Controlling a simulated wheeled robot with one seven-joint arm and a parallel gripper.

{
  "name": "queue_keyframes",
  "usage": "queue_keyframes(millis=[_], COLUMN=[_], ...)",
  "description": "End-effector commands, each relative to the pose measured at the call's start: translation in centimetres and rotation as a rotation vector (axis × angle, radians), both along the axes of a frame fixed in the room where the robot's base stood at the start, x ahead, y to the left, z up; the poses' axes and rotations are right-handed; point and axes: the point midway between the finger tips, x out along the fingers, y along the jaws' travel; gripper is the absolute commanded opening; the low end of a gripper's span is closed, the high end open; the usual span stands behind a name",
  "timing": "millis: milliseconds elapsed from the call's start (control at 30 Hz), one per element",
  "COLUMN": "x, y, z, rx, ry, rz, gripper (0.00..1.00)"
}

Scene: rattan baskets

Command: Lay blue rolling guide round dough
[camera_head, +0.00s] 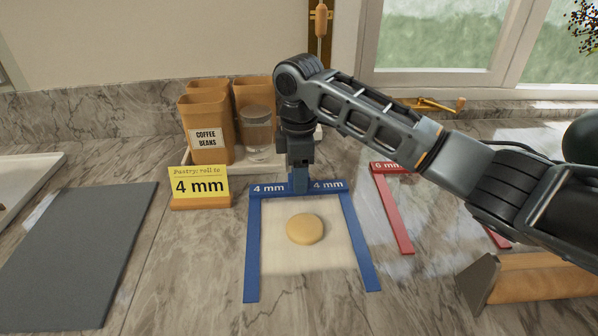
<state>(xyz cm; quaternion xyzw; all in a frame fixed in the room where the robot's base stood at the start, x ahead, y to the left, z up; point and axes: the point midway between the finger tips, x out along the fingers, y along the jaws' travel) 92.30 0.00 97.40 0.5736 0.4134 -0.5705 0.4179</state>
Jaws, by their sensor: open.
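The blue rolling guide (253,245), a U-shaped frame marked 4 mm, lies on the counter with its open side toward me. A round, pale dough disc (305,229) sits between its two side bars, with bare space around it. My gripper (298,186) points down at the middle of the guide's back bar, between the two 4 mm labels. It is open, and its fingertips are at the bar; whether they touch it I cannot tell. A yellow card (200,184) reading "Pastry: roll to 4 mm" stands left of the guide.
A red guide (393,215) marked 6 mm lies to the right, partly behind my arm. A wooden roller-like object (540,278) lies at front right. A grey mat (75,250) is at left. Canisters (205,125) and a glass jar (257,130) stand behind on a tray.

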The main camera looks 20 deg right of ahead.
Motion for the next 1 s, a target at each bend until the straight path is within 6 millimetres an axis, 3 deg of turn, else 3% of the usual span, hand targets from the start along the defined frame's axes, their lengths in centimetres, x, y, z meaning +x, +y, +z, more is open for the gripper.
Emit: queue_keyframes(millis=[267, 700, 1000], x=[0.1, 0.0, -0.1], y=[-0.1, 0.0, 0.0], z=[1.6, 10.5, 13.1], rx=[-0.002, -0.002, 0.000], ry=[-0.003, -0.003, -0.001], rz=[0.001, 0.000, 0.000], gripper=[0.54, 0.54, 0.54])
